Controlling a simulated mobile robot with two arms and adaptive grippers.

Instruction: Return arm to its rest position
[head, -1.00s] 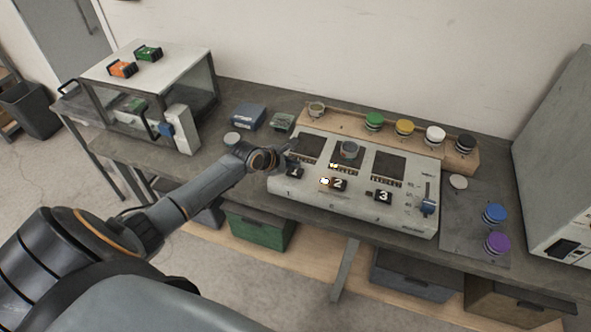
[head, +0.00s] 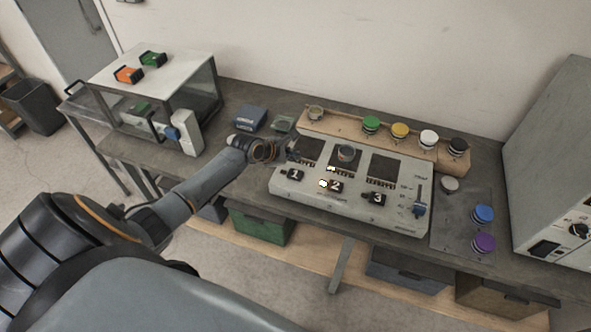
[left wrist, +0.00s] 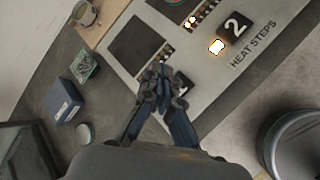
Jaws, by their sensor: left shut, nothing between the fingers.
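My left arm comes in from the left in the head view. Its gripper (head: 291,151) is over the left end of the white control panel (head: 330,203), near the first dark plate and above the black block marked 1 (head: 293,175). In the left wrist view the dark fingers (left wrist: 158,80) are together and empty, partly covering the block marked 1. A light glows beside the block marked 2 (head: 336,187). My right gripper is not in view.
Behind the panel, a wooden rack (head: 385,138) holds jars with coloured lids. A blue box (head: 250,118) and a small green item (head: 282,124) lie left of the panel. A glass-sided case (head: 178,62) stands further left; a grey cabinet (head: 556,150) stands at right.

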